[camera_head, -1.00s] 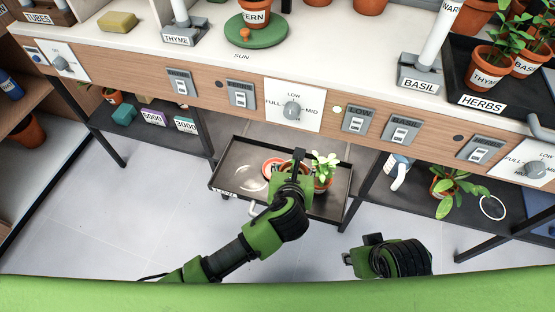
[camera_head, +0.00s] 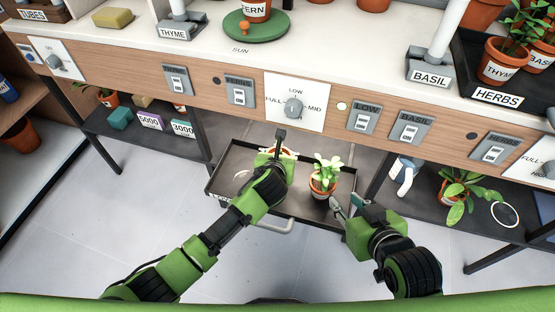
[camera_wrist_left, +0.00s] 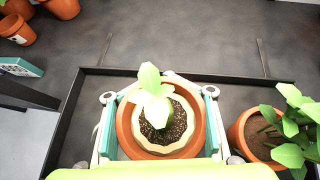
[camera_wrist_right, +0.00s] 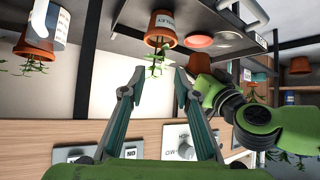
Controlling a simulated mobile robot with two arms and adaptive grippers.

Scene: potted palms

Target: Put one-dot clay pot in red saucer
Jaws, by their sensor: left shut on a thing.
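The clay pot (camera_wrist_left: 128,137) shows from above in the left wrist view, with a terracotta rim, pale inner ring, dark soil and a small leafy plant. My left gripper (camera_head: 276,150) is shut on it, a finger on each side. In the right wrist view the held pot (camera_wrist_right: 199,65) appears just above the red saucer (camera_wrist_right: 198,41); whether they touch is unclear. No dot mark is visible. In the head view my left gripper hides most of the pot and saucer. My right gripper (camera_wrist_right: 158,85) is open and empty, near the tray's right side.
The dark tray (camera_head: 222,192) sits low under the counter. Another potted plant (camera_head: 321,187) stands on it, right of the held pot and near my right gripper. A pale saucer (camera_wrist_right: 228,35) lies beside the red one. The counter front (camera_head: 215,93) overhangs behind.

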